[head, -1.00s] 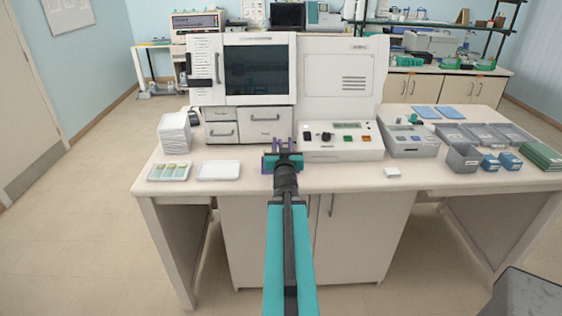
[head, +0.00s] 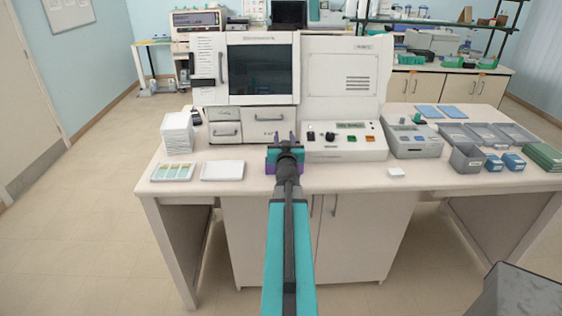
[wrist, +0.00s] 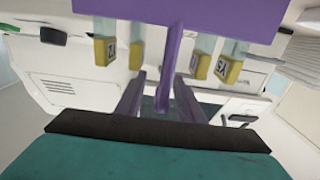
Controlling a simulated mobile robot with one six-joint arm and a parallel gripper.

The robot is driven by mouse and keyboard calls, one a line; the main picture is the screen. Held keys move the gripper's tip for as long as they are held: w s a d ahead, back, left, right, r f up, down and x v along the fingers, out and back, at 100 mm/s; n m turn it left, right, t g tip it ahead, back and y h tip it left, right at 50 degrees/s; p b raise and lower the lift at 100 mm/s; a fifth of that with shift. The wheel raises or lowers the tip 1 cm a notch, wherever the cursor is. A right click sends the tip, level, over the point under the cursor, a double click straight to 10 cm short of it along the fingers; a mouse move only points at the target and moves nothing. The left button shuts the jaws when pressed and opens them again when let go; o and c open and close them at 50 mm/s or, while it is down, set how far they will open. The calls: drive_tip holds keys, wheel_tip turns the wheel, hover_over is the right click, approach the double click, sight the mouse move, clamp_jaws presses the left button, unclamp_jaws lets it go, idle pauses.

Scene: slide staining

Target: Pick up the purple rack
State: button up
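The purple rack (head: 270,167) is on the near side of the bench's middle, in front of the white machine, largely hidden behind my gripper in the head view. Its purple posts show just beyond the gripper. In the wrist view the rack (wrist: 215,12) fills the top, with several slides with yellow labels (wrist: 227,70) and purple bars running down behind the dark finger edge. My gripper (head: 286,154) is at the rack, with a teal finger close to its bars. The other finger is hidden, so I cannot tell whether it grips the rack or whether the rack touches the bench.
A tray of slides (head: 172,172), an empty white tray (head: 222,170) and a white stack (head: 177,133) are to the left. The white machine (head: 345,85) rises close behind.

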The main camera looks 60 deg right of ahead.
drive_tip(key=shift+s, duration=0.1)
drive_tip(key=shift+w, duration=0.2)
drive_tip(key=shift+a, duration=0.1)
clamp_jaws()
